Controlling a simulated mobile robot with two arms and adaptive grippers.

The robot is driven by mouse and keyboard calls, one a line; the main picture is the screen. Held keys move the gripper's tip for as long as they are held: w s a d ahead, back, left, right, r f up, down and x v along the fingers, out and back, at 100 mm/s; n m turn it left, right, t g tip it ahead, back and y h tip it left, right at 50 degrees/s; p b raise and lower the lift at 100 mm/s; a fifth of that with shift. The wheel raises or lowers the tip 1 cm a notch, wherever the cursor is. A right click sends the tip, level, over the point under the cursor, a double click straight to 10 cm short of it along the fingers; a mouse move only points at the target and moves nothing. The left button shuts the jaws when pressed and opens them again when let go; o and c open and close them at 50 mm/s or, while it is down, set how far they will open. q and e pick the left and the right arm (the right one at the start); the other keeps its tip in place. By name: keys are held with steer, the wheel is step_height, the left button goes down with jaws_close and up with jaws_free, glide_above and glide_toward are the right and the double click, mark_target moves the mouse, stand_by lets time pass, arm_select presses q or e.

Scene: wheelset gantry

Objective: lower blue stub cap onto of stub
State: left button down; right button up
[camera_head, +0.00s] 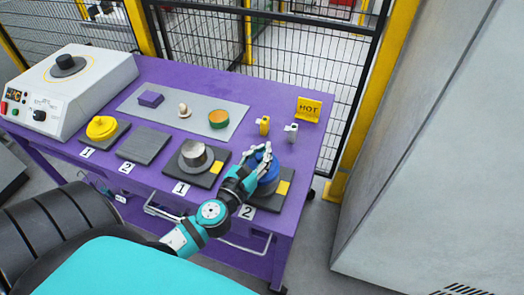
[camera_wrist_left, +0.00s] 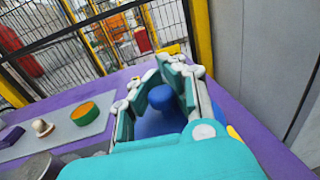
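The blue stub cap (camera_head: 268,185) is at the rightmost dark pad, by the second label "2". Its round knob (camera_wrist_left: 160,97) and blue top show in the left wrist view. My left gripper (camera_head: 262,156) is over the cap, with its fingers (camera_wrist_left: 160,88) apart on either side of the knob. A gap shows between the knob and the left finger, so the gripper looks open. Whether a stub is under the blue cap is hidden. A bare grey metal stub (camera_head: 194,153) stands on the pad just left. My right gripper is not in view.
The purple table (camera_head: 300,165) also holds a yellow cap (camera_head: 101,127), an empty dark pad (camera_head: 143,146), a grey mat (camera_head: 165,115) with small parts, two small clamp-like items, a yellow HOT sign (camera_head: 309,108) and a white heater box (camera_head: 75,85). A fence stands behind; a grey cabinet is right.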

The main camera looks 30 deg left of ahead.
arm_select(q)
steer(key=shift+f+b, duration=0.75)
steer(key=shift+f, duration=0.15)
steer(key=c, duration=1.3)
jaws_free()
steer(key=shift+c, duration=0.2)
steer(key=shift+s, duration=0.25)
steer(key=s+d, duration=0.1)
steer(key=s, duration=1)
steer(key=shift+s, duration=0.25)
